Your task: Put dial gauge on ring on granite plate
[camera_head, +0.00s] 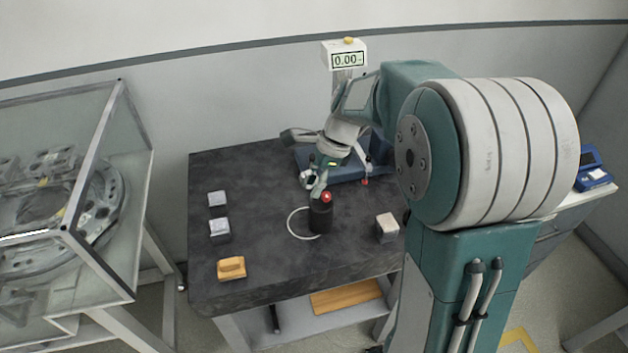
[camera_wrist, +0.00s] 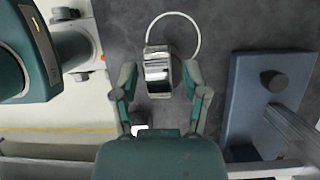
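In the head view the gauge (camera_head: 308,179) is small beside the fingers. The thin white ring (camera_head: 291,226) lies flat on the plate, left of and below the gripper. It also shows above the gauge in the wrist view (camera_wrist: 197,38). The exact finger contact is hard to see.
A blue-based gauge stand (camera_head: 345,168) is behind. Grey blocks (camera_head: 219,229), an orange block (camera_head: 231,268) and a beige block (camera_head: 387,228) lie around. The plate's left middle has free room.

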